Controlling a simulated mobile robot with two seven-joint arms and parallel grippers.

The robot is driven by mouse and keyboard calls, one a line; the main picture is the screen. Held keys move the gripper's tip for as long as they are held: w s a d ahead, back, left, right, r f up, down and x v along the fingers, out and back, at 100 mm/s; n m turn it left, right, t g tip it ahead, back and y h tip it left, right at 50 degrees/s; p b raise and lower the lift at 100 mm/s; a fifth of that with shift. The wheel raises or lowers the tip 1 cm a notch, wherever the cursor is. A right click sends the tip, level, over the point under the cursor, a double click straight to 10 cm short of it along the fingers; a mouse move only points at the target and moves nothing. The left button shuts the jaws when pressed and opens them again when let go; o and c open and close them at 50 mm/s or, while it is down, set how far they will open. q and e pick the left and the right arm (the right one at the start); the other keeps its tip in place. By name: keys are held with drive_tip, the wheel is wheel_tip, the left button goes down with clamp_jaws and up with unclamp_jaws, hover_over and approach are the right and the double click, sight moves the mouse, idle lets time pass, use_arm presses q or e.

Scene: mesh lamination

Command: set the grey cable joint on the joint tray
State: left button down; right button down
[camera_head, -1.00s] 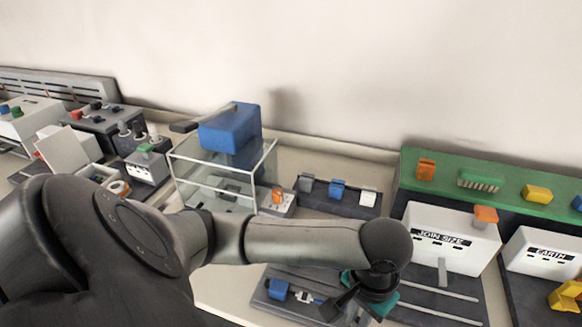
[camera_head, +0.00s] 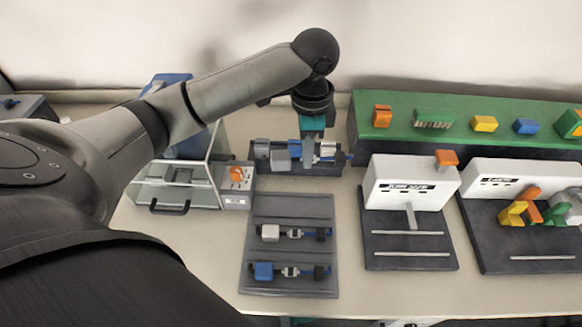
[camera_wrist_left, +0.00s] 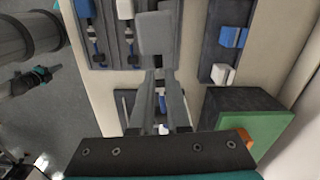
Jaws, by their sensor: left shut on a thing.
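My left gripper (camera_head: 312,138) hangs over the dark stand at the back and is shut on the grey cable joint (camera_head: 280,160). The joint's grey block also shows large in the left wrist view (camera_wrist_left: 155,35), with the gripper's grey fingers (camera_wrist_left: 160,85) below it. Its cable runs to the right, level and partly hidden by the gripper. The joint tray (camera_head: 290,206) lies in front, clear of the gripper. It holds a white cable joint (camera_head: 270,232) and a blue cable joint (camera_head: 264,271), and its back strip is bare. My right gripper (camera_wrist_left: 38,76) shows small in the left wrist view, its jaws unclear.
The dark stand (camera_head: 257,166) bears blue and white blocks, partly covered. A clear-walled box (camera_head: 180,190) stands left of the joint tray. The white joint-size station (camera_head: 410,185) stands right, and the green shelf (camera_head: 455,137) is behind it.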

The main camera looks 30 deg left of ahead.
sight(303, 207)
use_arm(q)
drive_tip(key=shift+m, duration=0.6)
drive_tip(key=f+b, duration=0.1)
drive_tip(key=f, duration=0.5)
drive_tip(key=f+b, duration=0.1)
drive_tip(key=f, duration=0.5)
drive_tip(key=f+b, duration=0.2)
drive_tip(key=f, duration=0.4)
drive_tip(key=shift+w+a+f, duration=0.35)
drive_tip(key=shift+w, duration=0.05)
drive_tip(key=shift+r, duration=0.1)
drive_tip(key=c, duration=0.9)
unclamp_jaws()
wheel_tip(303, 207, up, 12)
drive_tip(key=p, duration=0.2)
drive_tip(key=shift+p, duration=0.4)
